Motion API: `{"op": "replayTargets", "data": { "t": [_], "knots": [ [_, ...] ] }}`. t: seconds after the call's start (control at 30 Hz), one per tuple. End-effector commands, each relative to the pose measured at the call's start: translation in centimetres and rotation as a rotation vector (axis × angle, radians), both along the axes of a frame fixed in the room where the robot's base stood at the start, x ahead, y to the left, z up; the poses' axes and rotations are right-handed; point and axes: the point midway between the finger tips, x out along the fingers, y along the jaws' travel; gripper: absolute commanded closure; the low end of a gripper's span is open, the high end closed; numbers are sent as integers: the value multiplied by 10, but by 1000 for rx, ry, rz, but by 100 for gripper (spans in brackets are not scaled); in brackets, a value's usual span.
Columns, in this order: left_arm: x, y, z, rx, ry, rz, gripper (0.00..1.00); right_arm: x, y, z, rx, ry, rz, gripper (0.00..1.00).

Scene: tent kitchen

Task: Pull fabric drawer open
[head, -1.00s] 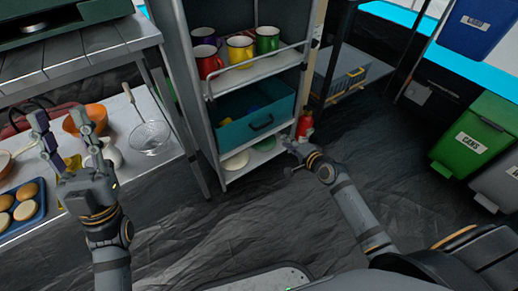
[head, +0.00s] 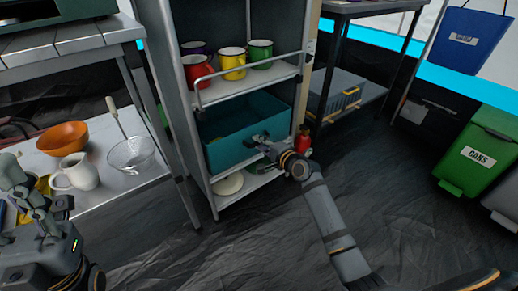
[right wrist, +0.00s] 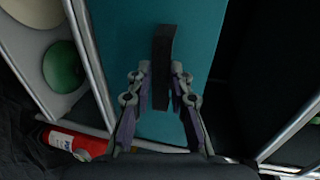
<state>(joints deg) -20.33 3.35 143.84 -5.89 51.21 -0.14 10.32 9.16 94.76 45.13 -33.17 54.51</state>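The teal fabric drawer (head: 222,153) sits in the middle of a grey metal shelf cart in the head view, its open top showing. In the right wrist view its teal front (right wrist: 204,38) fills the centre, with a dark strap handle (right wrist: 163,52) standing out from it. My right gripper (right wrist: 161,88) is at the drawer front, its two fingers close on either side of the handle and seemingly closed on it. In the head view the right gripper (head: 262,140) hides the handle. My left gripper (head: 22,195) is at the left edge, partly cut off, with no object seen in it.
Red, yellow and green mugs (head: 232,63) stand on the cart shelf above, behind a rail (head: 250,78). A pale plate (head: 229,184) lies below. A red bottle (head: 302,138) stands right of the cart. A side table at left holds an orange bowl (head: 62,137) and white jug (head: 75,173).

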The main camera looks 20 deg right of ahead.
Motion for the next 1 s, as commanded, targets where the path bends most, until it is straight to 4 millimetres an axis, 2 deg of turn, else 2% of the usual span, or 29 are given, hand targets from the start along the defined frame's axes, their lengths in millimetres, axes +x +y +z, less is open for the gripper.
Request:
{"op": "replayTargets", "data": {
  "t": [0.1, 0.33, 0.5, 1.0],
  "knots": [
    [0, 0, -4, 1, 1, 2, 60, 6, 2, -2, 0, 0, 0, 80],
    [1, 0, -3, 2, 3, 2, 60, 7, 3, -1, 0, 1, 0, 80],
    [1, 0, -3, 1, 2, 3, 60, 6, 3, -1, -1, 1, 0, 100],
    [1, 0, -2, -1, -3, 4, 60, 6, 2, -1, -1, 1, 0, 100]
  ]
}}
